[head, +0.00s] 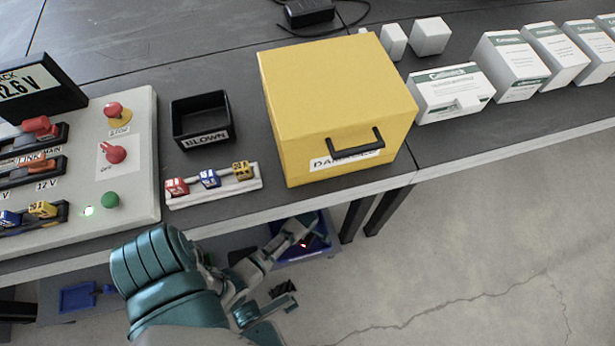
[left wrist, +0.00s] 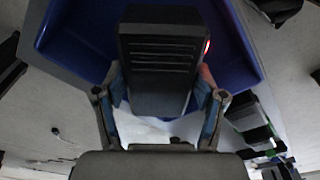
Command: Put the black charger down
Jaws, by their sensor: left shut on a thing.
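My left gripper (left wrist: 160,92) is shut on the black charger (left wrist: 160,55) in the left wrist view, one finger on each side of it. The charger is a dark box with ridged slots and a small red light on its right side. It is over the blue bin (left wrist: 243,50); whether it touches the bin floor I cannot tell. In the head view the left gripper (head: 292,236) reaches down to the blue bin (head: 318,247) below the table's front edge, mostly hiding the charger, whose red light shows. My right gripper is not in view.
The table above holds a yellow box (head: 330,90) with a black handle, a black tray (head: 201,120) labelled BLOWN, a fuse rack (head: 250,186), a control panel (head: 135,160) and white cartons (head: 450,92). A black device (head: 308,12) with a cable lies at the back. Floor right is clear.

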